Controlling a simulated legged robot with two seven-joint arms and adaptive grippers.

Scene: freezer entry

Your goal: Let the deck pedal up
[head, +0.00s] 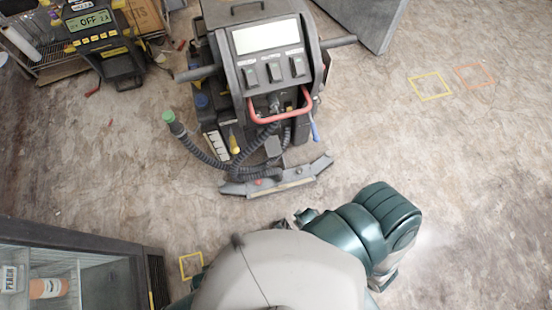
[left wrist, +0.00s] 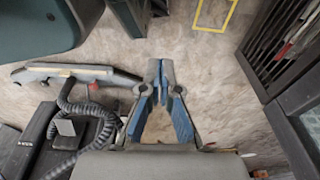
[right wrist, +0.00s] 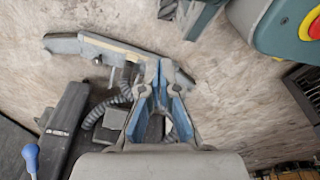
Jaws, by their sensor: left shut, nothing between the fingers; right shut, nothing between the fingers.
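The floor-cleaning machine (head: 267,65) stands ahead of me, its console and red handle loop facing me. A small grey plate (head: 272,147), which looks like the deck pedal, sits low at its rear above the squeegee bar (head: 278,180). The plate also shows in the left wrist view (left wrist: 66,127) and right wrist view (right wrist: 116,118). Whether it is up or down I cannot tell. My left gripper (left wrist: 160,72) is shut and empty, right of the squeegee in that view. My right gripper (right wrist: 160,72) is shut and empty, overlapping the squeegee and beside the plate in view.
Corrugated hoses (head: 205,155) loop beside the plate. A freezer cabinet (head: 70,265) stands at lower left. A device reading OFF (head: 95,35) and a shelf are at upper left. A grey panel (head: 370,20) is at the top. The floor at right is clear, with taped squares (head: 430,86).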

